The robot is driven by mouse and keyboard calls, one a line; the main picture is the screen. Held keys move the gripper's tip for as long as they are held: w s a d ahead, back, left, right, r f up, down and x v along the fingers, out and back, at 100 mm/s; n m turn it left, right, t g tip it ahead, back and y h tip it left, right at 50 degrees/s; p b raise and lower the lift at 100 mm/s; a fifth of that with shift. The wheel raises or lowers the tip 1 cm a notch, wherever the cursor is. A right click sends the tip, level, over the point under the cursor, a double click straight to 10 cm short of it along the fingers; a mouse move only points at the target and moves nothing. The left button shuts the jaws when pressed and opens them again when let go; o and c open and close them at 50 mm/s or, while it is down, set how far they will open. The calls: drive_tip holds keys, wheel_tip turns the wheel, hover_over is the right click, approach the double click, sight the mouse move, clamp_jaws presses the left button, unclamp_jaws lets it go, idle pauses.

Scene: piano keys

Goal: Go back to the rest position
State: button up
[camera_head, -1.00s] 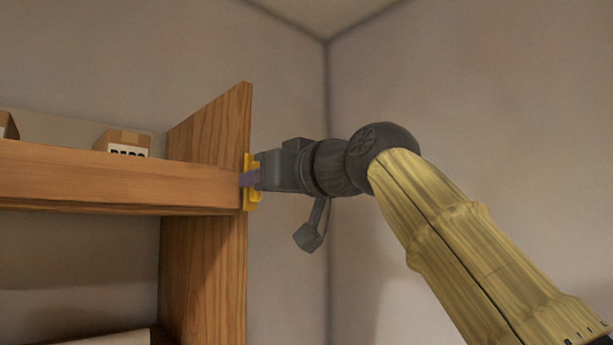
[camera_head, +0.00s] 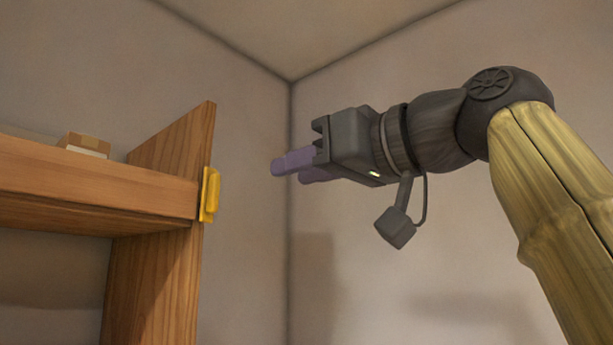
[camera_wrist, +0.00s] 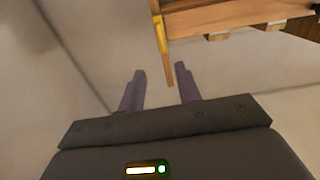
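My gripper (camera_head: 290,170) is in the air to the right of the wooden shelf, with its two purple fingers pointing left toward the shelf's side. In the wrist view the gripper (camera_wrist: 159,82) shows two fingers apart with nothing between them. A yellow piece (camera_head: 209,194) is fixed on the front edge of the shelf's upright panel, clear of my fingers. It also shows in the wrist view as a yellow strip (camera_wrist: 159,36) beyond the fingertips.
The wooden shelf (camera_head: 100,180) stands at the left, with its tall side panel (camera_head: 155,265). A cardboard box (camera_head: 84,145) sits on the shelf board. Plain walls meet in a corner behind my gripper. The space around and to the right of my arm looks free.

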idle(0.6)
drive_tip(key=w+d+f+m+h+b, duration=0.1)
drive_tip(key=w+d+f+m+h, duration=0.15)
drive_tip(key=w+f, duration=0.6)
drive_tip(key=w+d+f+m+h, duration=0.1)
drive_tip(key=w+f+m+h, duration=0.25)
drive_tip(key=w+f, duration=0.5)
drive_tip(key=w+d+f+m+g+h, duration=0.1)
drive_tip(key=w+d+f+m+h, duration=0.1)
drive_tip(key=f, duration=0.9)
drive_tip(key=w+d+f+m+g+h, duration=0.1)
drive_tip(key=w+d+f+h, duration=0.1)
drive_tip(key=f, duration=0.9)
drive_tip(key=s+d+f+g+h+b, duration=0.1)
drive_tip(key=s+d+f, duration=0.1)
drive_tip(key=f, duration=0.5)
drive_tip(key=s+d+f+m+g+h, duration=0.1)
drive_tip(key=s+f, duration=0.1)
drive_tip(key=f, duration=0.6)
drive_tip(key=s+d+f+g+b, duration=0.1)
drive_tip(key=s+d+f+g, duration=0.15)
drive_tip(key=f, duration=0.45)
drive_tip(key=s+d+f+g+h, duration=0.1)
drive_tip(key=s+d+f+g, duration=0.1)
drive_tip(key=s+f, duration=1.3)
drive_tip(key=shift+s+d+f+h, duration=0.15)
drive_tip(key=shift+d+f+h, duration=0.05)
drive_tip(key=shift+f+h, duration=0.25)
drive_tip(key=shift+g, duration=0.25)
